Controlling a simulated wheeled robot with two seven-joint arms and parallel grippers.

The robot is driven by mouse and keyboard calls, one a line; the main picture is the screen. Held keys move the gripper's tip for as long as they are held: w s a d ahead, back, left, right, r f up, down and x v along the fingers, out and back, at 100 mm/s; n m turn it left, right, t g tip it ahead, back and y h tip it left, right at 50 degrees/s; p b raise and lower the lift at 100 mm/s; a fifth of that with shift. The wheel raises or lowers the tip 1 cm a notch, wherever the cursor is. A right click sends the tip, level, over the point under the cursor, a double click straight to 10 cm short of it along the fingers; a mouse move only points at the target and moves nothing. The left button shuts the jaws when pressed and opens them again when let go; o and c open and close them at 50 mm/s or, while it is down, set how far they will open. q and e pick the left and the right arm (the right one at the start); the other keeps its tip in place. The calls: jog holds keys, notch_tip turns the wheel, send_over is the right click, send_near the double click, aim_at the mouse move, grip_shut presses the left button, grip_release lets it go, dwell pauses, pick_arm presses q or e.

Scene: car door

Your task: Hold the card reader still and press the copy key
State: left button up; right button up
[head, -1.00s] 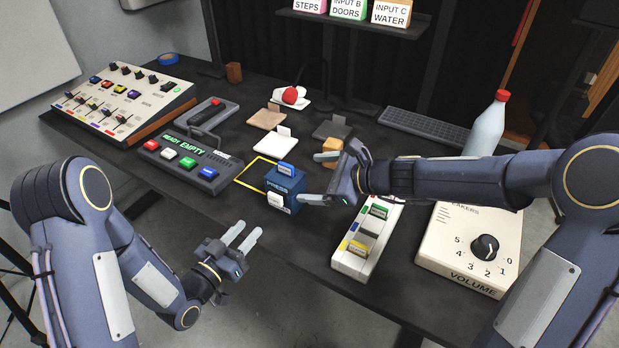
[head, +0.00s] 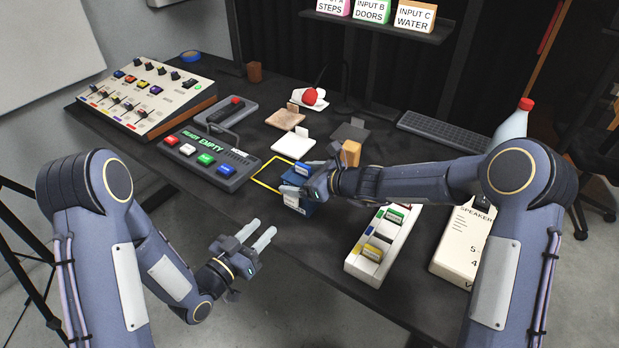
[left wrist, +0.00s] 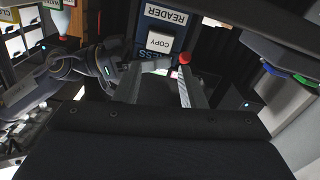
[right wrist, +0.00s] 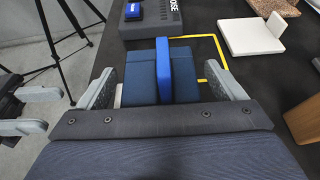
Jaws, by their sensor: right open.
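The card reader (head: 306,208) is a dark blue box on the table, near its front edge, partly hidden by my right gripper (head: 291,178). In the right wrist view the card reader (right wrist: 140,80) stands between the open fingers, with a blue card-like piece (right wrist: 164,68) upright on it. The fingers flank it; I cannot tell if either touches. In the left wrist view the white copy key (left wrist: 160,41) shows on the reader's face, beyond my left gripper (left wrist: 158,75). My left gripper (head: 265,228) is open and empty, in front of the table and apart from the key.
A button console (head: 208,158) reading "READY EMPTY" is left of the reader. A white card holder (head: 377,259) and a speaker box (head: 460,250) stand to the right. A yellow outline (head: 268,178) lies behind the reader. An orange block (head: 351,153) stands near my right forearm.

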jog(key=shift+c, duration=0.3)
jog(key=c, duration=1.2)
pick_arm(q)
grip_shut()
dwell(0.8)
